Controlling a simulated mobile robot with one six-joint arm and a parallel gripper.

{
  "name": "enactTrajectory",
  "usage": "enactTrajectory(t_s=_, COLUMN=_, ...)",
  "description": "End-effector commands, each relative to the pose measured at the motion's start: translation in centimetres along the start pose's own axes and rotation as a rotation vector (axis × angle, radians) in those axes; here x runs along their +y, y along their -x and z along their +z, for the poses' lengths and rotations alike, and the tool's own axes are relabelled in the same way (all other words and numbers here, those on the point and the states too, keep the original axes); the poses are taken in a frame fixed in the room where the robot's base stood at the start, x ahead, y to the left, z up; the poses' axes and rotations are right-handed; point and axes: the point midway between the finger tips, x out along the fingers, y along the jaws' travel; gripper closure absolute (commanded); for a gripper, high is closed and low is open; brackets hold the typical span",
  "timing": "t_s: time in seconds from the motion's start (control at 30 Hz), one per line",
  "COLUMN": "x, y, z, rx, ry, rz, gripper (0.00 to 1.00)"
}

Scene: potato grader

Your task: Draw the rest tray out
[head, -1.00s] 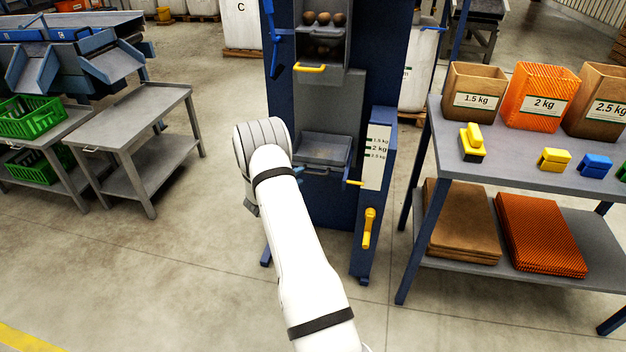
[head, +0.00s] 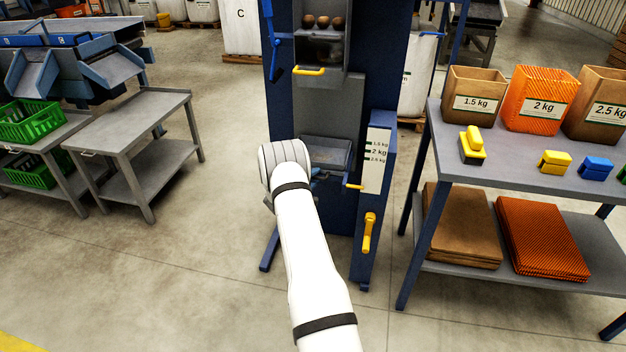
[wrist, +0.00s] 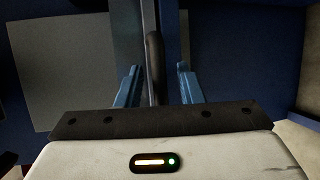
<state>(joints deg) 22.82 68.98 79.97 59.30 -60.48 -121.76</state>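The rest tray (head: 326,150) is a shallow grey tray low on the front of the blue machine, and my arm's wrist partly covers its left side in the head view. In the wrist view a dark bar (wrist: 153,50), which looks like the tray's handle, runs between the two blue fingers of my gripper (wrist: 159,70). The fingers are apart, with a clear gap on the right side of the bar. In the head view the fingers are mostly hidden behind my white wrist.
A yellow-handled grey hopper (head: 321,40) with potatoes is above the tray. A scale panel (head: 376,160) and a yellow crank (head: 369,232) stand to the right. A bag table (head: 520,177) is further right, and a grey side table (head: 130,120) is left. Floor in front is clear.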

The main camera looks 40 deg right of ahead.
Motion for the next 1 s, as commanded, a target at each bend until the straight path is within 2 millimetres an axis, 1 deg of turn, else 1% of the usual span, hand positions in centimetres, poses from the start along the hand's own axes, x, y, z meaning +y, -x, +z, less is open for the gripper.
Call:
enactTrajectory(t_s=0.03, x=0.0, y=0.02, z=-0.01, rx=0.0, ry=0.0, rz=0.0, gripper=0.66)
enactTrajectory(t_s=0.4, x=-0.01, y=0.07, z=-0.04, rx=0.001, ry=0.0, rz=0.0, gripper=0.96)
enactTrajectory(t_s=0.47, x=-0.02, y=0.08, z=-0.04, rx=0.001, ry=0.0, rz=0.0, gripper=1.0)
enactTrajectory(t_s=0.8, x=-0.04, y=0.11, z=-0.07, rx=0.001, ry=0.0, rz=0.0, gripper=1.0)
enactTrajectory(t_s=0.83, x=-0.15, y=0.69, z=-0.26, rx=0.002, ry=0.001, rz=-0.001, gripper=1.0)
enactTrajectory(t_s=1.0, x=-0.05, y=0.3, z=0.57, rx=-0.006, ry=0.0, rz=-0.002, gripper=1.0)
